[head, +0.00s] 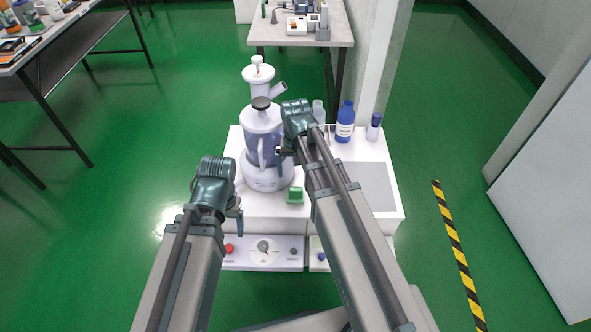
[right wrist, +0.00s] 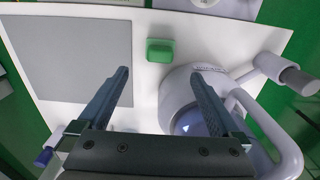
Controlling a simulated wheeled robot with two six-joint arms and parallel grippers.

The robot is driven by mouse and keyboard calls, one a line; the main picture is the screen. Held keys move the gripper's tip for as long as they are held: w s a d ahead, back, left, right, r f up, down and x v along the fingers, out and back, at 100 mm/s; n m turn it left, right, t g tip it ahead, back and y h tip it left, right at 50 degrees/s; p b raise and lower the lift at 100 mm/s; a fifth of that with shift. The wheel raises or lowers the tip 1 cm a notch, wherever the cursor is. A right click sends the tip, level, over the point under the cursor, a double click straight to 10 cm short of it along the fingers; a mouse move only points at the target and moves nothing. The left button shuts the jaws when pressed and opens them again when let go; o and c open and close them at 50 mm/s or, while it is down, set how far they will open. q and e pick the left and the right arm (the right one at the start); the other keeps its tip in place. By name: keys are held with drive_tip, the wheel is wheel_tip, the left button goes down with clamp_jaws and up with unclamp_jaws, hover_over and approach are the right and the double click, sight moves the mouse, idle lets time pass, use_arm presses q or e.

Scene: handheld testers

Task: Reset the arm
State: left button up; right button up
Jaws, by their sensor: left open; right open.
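My right gripper (head: 283,156) reaches over the white bench in the head view, in front of the blender-like machine (head: 264,180) and partly hiding it. In the right wrist view my right gripper (right wrist: 160,76) is open, its two fingers wide apart with nothing between them. The machine's white base and handle (right wrist: 276,128) lie to the right of and below the fingers there. My left gripper (head: 236,214) is low at the bench's left front corner, apart from the machine. It is small and mostly seen from behind, and nothing shows in it.
A green block (head: 295,195) lies on the bench; it also shows in the right wrist view (right wrist: 160,50). A grey pad (head: 378,185) is at right. A blue bottle (head: 345,122) and smaller bottles stand behind. A control panel (head: 263,255) is on the front. Green floor surrounds it.

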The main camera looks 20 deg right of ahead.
sight(296, 189)
drive_tip(key=shift+f, duration=0.1)
idle(0.3)
wheel_tip(296, 189, down, 12)
drive_tip(key=b, duration=1.2)
drive_tip(key=shift+r, duration=0.25)
